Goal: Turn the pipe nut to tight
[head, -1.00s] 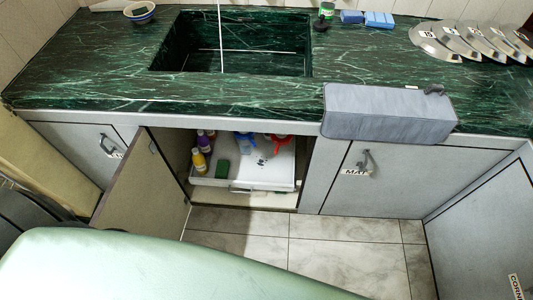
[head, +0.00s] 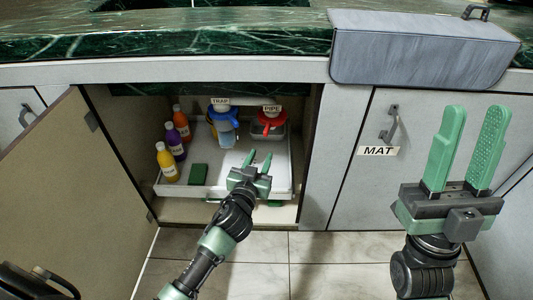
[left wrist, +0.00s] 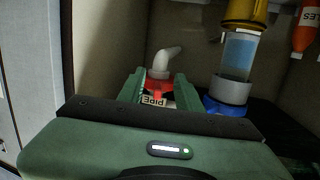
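The red pipe nut (head: 267,126) sits under the counter inside the open cabinet, below a label reading PIPE (head: 271,108). In the left wrist view the red nut (left wrist: 157,84) shows between my two green fingers, with a white bent pipe (left wrist: 166,60) beyond it. My left gripper (head: 258,160) is open, below and slightly left of the nut in the head view, and looks apart from it. My right gripper (head: 476,112) is open and empty in front of the cabinet door labelled MAT.
The trap (head: 225,127) with a blue nut hangs left of the pipe. Bottles (head: 167,163) and a green sponge (head: 198,174) stand in the white tray (head: 225,190). An open door (head: 70,190) borders the left. A grey case (head: 420,50) lies on the counter.

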